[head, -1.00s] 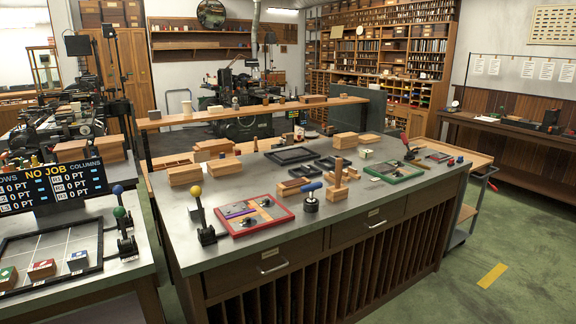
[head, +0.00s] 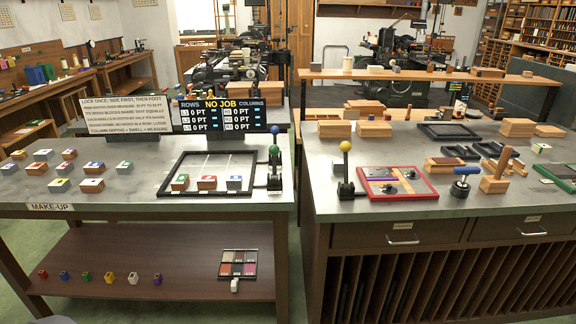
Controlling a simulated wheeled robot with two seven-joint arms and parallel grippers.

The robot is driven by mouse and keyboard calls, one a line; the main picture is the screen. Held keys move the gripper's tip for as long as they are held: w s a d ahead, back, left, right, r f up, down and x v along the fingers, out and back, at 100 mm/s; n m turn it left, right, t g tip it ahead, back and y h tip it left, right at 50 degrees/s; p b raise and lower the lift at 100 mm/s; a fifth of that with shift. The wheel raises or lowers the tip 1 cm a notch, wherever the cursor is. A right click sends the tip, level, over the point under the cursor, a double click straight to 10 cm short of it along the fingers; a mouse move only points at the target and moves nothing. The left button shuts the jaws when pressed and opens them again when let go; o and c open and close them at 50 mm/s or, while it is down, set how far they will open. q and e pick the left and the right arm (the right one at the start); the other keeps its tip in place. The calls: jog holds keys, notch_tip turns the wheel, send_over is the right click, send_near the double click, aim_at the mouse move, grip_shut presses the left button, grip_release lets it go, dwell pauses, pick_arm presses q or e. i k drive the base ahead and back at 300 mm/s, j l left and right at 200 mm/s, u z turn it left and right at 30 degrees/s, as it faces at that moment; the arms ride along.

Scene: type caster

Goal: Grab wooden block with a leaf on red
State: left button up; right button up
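Several small blocks with coloured tops stand on the make-up table at the left. The tops carry small pale marks. They are too small for me to tell which one is a leaf. Neither of my grippers is in view.
A scoreboard (head: 222,115) and a text sign (head: 125,112) stand behind the table. A lever with green and blue knobs (head: 274,168) stands right of the frame. The lower shelf (head: 170,255) holds small coloured pieces and a palette (head: 238,263). A second workbench (head: 410,207) is at the right.

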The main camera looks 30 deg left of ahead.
aim_at(204, 182)
jog(key=u, duration=1.5)
jog(key=j+z, duration=0.15)
jog(key=z, duration=1.05)
jog(key=j+z, duration=0.25)
jog(key=j, duration=0.15)
jog(key=k+j+z, duration=0.25)
jog(key=j, duration=0.15)
jog(key=j+z, duration=0.25)
jog(key=j, duration=0.2)
jog(key=k+j+z, duration=0.2)
jog(key=j, duration=0.15)
jog(key=k+j+z, duration=0.35)
jog(key=j+z, duration=0.15)
jog(key=j, duration=0.2)
